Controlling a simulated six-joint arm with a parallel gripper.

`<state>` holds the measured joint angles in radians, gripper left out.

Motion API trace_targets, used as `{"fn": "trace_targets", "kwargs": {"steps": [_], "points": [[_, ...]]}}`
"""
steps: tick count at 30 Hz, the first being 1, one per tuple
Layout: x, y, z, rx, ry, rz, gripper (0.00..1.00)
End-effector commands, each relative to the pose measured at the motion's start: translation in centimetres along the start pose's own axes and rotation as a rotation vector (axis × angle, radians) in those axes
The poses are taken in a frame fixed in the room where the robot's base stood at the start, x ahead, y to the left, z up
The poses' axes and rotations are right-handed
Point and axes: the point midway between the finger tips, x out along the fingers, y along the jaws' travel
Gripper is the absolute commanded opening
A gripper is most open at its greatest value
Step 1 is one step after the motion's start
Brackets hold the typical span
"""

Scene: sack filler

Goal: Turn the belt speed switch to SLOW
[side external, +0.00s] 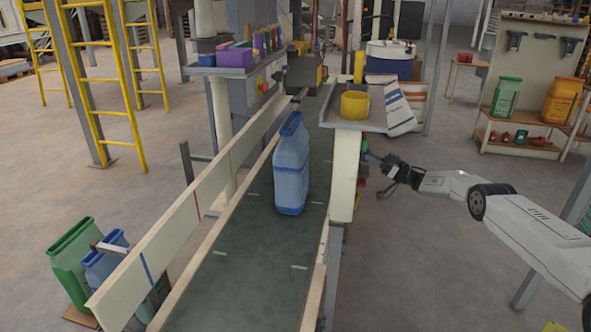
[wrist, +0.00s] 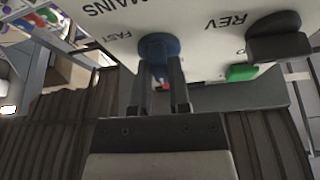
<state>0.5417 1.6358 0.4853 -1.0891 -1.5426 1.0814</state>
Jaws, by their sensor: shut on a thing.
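A blue knob (wrist: 158,48), which looks like the belt speed switch, sits on a pale control panel (wrist: 205,50) in the wrist view. The word FAST is printed beside it; I see no SLOW marking. My gripper (wrist: 160,68) is shut on the knob, a finger on each side. Which way the knob points is hard to tell, as the fingers cover part of it. In the side external view my gripper (side external: 381,161) reaches leftward to the panel side under the shelf, where the knob is too small to make out clearly.
A black knob (wrist: 273,38) marked REV and a green button (wrist: 242,73) sit close to the right on the panel. A blue sack (side external: 291,165) stands on the conveyor belt (side external: 240,245). A yellow tub (side external: 355,104) stands on the shelf above my gripper.

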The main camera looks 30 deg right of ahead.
Motion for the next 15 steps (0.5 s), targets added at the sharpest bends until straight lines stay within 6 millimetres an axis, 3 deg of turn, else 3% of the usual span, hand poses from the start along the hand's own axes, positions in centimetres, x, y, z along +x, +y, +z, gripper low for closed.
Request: {"fn": "trace_targets", "kwargs": {"steps": [8, 9, 11, 15], "points": [[-0.03, 0.01, -0.07, 0.000, 0.001, -0.001, 0.00], [-0.03, 0.01, -0.07, 0.000, 0.001, 0.000, 0.35], [-0.02, 0.01, -0.06, 0.000, 0.001, 0.000, 0.54], [-0.01, 0.01, -0.04, 0.000, 0.000, 0.000, 0.57]]}}
